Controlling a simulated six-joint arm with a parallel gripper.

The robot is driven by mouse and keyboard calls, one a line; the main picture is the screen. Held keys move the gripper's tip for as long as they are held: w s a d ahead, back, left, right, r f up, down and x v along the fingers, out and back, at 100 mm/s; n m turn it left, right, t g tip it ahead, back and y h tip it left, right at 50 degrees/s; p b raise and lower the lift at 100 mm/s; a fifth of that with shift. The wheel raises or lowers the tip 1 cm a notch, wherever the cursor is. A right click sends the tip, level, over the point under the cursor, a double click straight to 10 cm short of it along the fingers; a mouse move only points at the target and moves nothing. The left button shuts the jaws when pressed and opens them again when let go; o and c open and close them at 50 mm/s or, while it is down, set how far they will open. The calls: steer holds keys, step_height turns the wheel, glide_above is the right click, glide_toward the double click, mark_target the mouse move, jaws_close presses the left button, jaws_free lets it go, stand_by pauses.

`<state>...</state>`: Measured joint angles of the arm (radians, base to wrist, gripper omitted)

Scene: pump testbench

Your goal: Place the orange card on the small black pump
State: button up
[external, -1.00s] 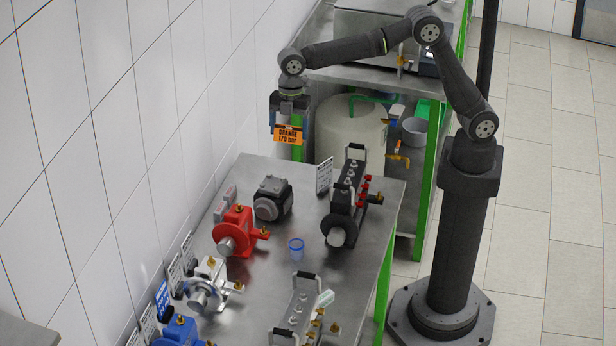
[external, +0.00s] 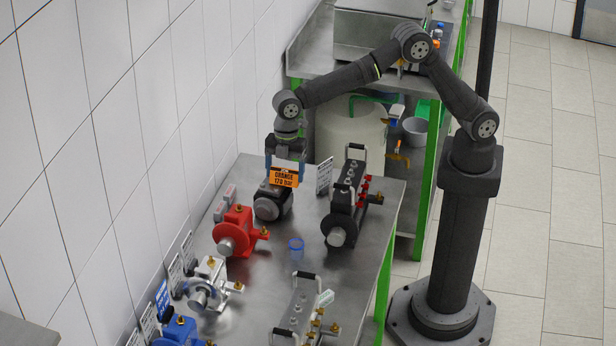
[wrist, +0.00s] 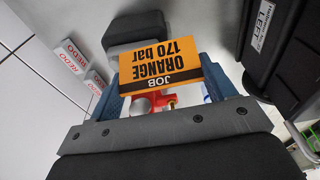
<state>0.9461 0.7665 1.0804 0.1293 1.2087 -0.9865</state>
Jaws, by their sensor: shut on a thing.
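The orange card (external: 284,177) reads "ORANGE 170 bar" and has a black strip along one edge. My gripper (external: 285,166) is shut on it, and the card also shows between the blue fingers in the wrist view (wrist: 160,62). The small black pump (external: 271,203) stands at the far end of the steel bench, close to the wall. In the external view the card overlaps the pump's top; I cannot tell whether they touch. In the wrist view a dark block, likely the pump (wrist: 140,28), lies beyond the card.
A red pump (external: 236,231) stands just in front of the black pump. A longer black pump (external: 346,208) with red fittings is to the right. Grey blocks (external: 225,199) lie along the wall.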

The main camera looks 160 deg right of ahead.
mark_target(285, 171)
steer(key=shift+f, duration=0.1)
steer(key=o, duration=1)
steer(key=shift+c, duration=0.2)
step_height(285, 171, up, 12)
steer(key=s, duration=0.2)
steer(key=shift+w, duration=0.1)
steer(key=f, duration=0.4)
steer(key=w+f, duration=0.1)
steer(key=f, duration=0.7)
steer(key=shift+w, duration=0.4)
steer(key=shift+r, duration=1.85)
steer(key=shift+f, duration=0.1)
